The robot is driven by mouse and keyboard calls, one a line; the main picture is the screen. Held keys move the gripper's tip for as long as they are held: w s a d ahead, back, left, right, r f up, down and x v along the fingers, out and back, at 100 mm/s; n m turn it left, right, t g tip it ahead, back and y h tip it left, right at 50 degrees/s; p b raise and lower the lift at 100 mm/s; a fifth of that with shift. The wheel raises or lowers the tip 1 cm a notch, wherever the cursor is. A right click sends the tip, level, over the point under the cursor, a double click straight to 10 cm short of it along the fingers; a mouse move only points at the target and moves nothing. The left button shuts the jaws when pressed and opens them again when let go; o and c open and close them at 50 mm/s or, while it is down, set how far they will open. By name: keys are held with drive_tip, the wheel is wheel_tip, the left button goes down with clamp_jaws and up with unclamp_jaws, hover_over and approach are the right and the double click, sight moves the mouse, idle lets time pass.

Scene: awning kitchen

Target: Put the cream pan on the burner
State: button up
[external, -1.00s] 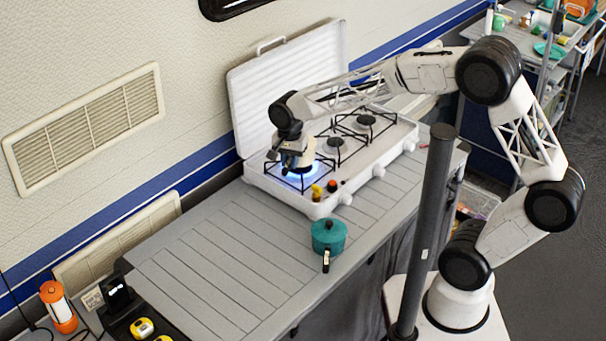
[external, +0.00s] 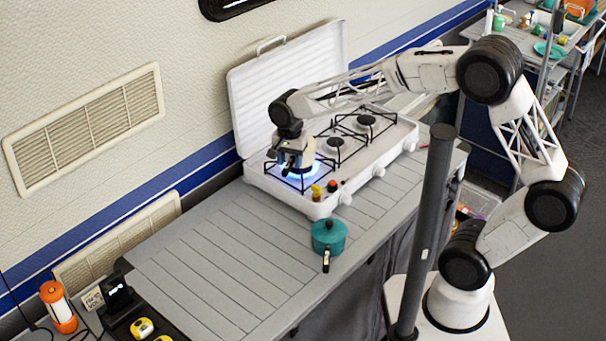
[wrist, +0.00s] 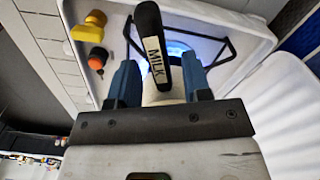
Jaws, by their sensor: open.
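The cream pan (wrist: 165,98) is mostly hidden by my gripper in the wrist view. Its black handle (wrist: 153,45), labelled MILK, points up the picture between my two blue fingers. My gripper (wrist: 160,65) is open, with a finger on each side of the handle. In the external view my gripper (external: 293,165) is low over the near left burner (external: 312,170), which has a blue flame. The pan is at this burner, but I cannot tell how its base sits on the grate.
A white stove (external: 283,200) with its lid raised stands on the grey counter (external: 210,265). A teal pot (external: 329,236) sits in front of the stove.

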wheel_tip(320, 180, up, 12)
drive_tip(key=shift+f, duration=0.25)
idle(0.3)
idle(0.7)
drive_tip(key=w+d+r+n+t, duration=0.1)
drive_tip(key=w+d+r, duration=0.15)
drive_tip(key=d, duration=1.05)
drive_tip(key=w+d+r+n, duration=0.1)
drive_tip(key=d+r, duration=0.2)
drive_tip(key=d, duration=1.1)
drive_tip(key=s+d+f+n, duration=0.1)
drive_tip(key=s+d, duration=0.5)
drive_tip(key=d, duration=0.4)
drive_tip(key=s+d+f+n+t, duration=0.1)
drive_tip(key=s+d, duration=0.5)
drive_tip(key=d, duration=0.4)
drive_tip(key=shift+d+f+t, duration=0.15)
drive_tip(key=shift+d+t, duration=0.15)
